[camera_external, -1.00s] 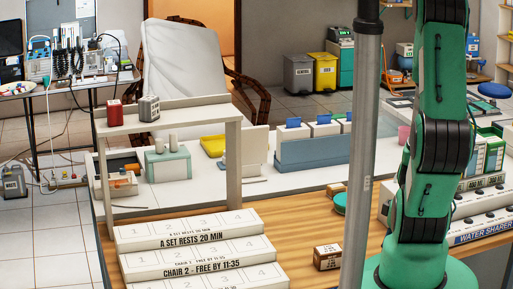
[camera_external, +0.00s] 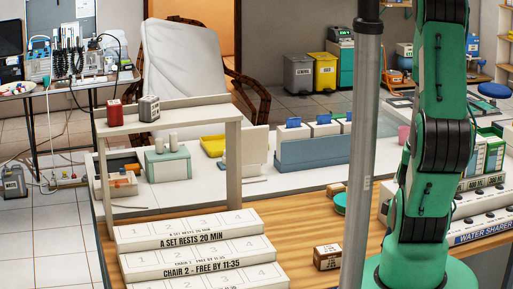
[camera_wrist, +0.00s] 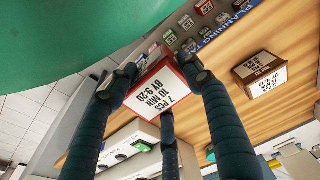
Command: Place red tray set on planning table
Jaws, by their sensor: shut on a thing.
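The red tray set (camera_wrist: 156,92) shows in the wrist view as a red-edged block with a white label reading "7 PCS 10 MIN BY 9:20". My gripper (camera_wrist: 155,78) has dark fingers on both sides of it and is shut on it. A third dark finger shows below it. The planning table's lettered edge (camera_wrist: 238,14) shows at the top right of the wrist view, with several small labelled items near it. In the external view my arm rises out of the top of the picture, so my gripper and the red tray set are not seen there.
A brown labelled block (camera_wrist: 262,74) lies on the wooden surface right of my gripper; it also shows in the external view (camera_external: 327,257). White stepped boards (camera_external: 190,250) stand at the front left. Bare wood (camera_external: 290,222) lies between them. A grey pole (camera_external: 362,140) stands before my arm.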

